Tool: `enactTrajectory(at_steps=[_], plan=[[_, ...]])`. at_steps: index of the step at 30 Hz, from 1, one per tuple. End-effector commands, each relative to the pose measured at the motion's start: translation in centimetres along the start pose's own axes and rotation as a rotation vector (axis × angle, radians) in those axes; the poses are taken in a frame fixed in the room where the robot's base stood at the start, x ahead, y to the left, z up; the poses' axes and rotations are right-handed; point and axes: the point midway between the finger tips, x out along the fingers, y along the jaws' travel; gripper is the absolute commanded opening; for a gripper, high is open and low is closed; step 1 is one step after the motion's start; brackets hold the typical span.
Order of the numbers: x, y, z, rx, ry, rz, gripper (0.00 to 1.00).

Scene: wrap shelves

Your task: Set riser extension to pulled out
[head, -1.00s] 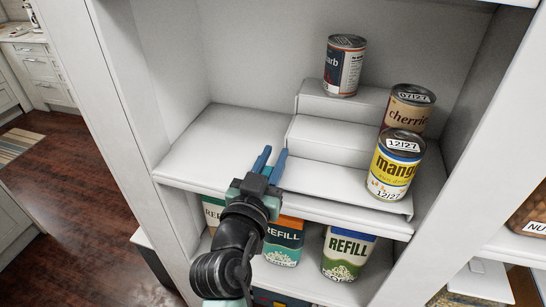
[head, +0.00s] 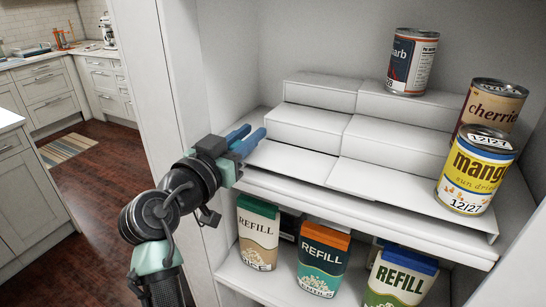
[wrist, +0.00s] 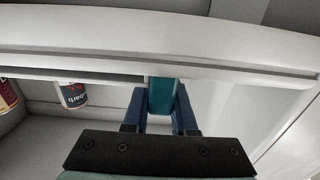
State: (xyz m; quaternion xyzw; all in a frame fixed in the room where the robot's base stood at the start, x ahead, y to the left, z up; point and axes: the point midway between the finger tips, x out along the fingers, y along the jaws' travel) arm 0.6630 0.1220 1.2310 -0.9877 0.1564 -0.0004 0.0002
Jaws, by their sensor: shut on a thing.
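The white stepped riser (head: 405,140) stands on the upper shelf. Its riser extension (head: 310,127), a matching white stepped piece, shows out to the left of it, with a seam between them. My gripper (head: 247,142) is at the extension's left end. In the wrist view my gripper (wrist: 160,105) has its blue fingers on both sides of a teal piece (wrist: 162,95), which lies against a long white edge. The exact contact with the extension is hidden in the head view.
On the riser's right part stand a rhubarb can (head: 411,62), a cherries can (head: 492,108) and a mango can (head: 474,170). Refill cartons (head: 323,262) stand on the shelf below. The cabinet's left side wall (head: 185,75) is close to my gripper.

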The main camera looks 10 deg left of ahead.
Motion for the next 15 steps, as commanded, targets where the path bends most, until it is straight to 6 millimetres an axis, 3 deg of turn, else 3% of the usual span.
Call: enactTrajectory(at_steps=[4, 15], plan=[[-0.1, -1.3, 0.1, 0.000, 0.001, -0.005, 0.00], [-0.1, -1.8, -0.1, 0.000, 0.000, -0.008, 0.00]])
